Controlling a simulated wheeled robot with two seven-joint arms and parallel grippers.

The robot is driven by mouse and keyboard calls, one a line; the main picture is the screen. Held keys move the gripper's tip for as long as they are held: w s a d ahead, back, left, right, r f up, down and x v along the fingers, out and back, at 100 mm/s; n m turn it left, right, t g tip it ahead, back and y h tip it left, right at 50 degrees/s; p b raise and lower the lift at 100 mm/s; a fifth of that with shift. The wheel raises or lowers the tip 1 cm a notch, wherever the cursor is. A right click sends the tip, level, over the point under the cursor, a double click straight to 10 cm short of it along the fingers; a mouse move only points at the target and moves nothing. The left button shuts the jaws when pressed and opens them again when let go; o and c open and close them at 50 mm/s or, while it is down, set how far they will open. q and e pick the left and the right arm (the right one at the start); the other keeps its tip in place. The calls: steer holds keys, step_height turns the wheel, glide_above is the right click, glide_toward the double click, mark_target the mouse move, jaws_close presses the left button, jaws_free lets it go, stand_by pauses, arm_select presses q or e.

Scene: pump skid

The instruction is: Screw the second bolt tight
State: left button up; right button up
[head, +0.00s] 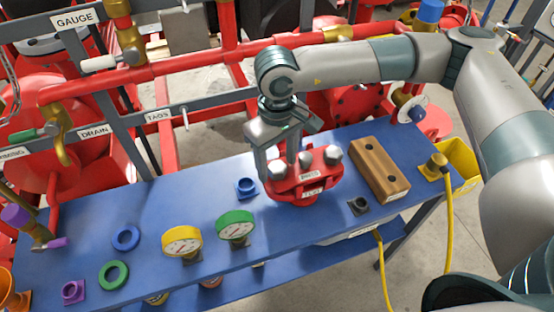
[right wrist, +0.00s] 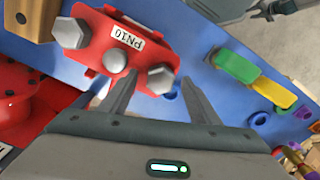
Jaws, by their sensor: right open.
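The red flange (head: 300,190) stands on the blue bench and carries a label that reads PN10 in the right wrist view (right wrist: 125,37). Its grey hex bolts show there as a left bolt (right wrist: 70,33), a middle bolt (right wrist: 115,60) and a right bolt (right wrist: 160,78). Which one is the second I cannot tell. My right gripper (head: 280,168) is open and points down over the left part of the flange. In the right wrist view the right bolt appears between its fingertips (right wrist: 158,77); contact cannot be told. My left gripper is not visible in the head view.
A wooden block (head: 374,168) with dark holes lies right of the flange. A green gauge (head: 236,226), yellow gauge (head: 183,243) and blue socket (head: 246,188) stand left of it. Red pipes (head: 200,62) run behind the bench. A yellow cable (head: 449,215) hangs at right.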

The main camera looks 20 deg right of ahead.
steer(key=c, duration=1.2)
steer(key=shift+o, duration=0.7)
steer(key=shift+c, duration=0.5)
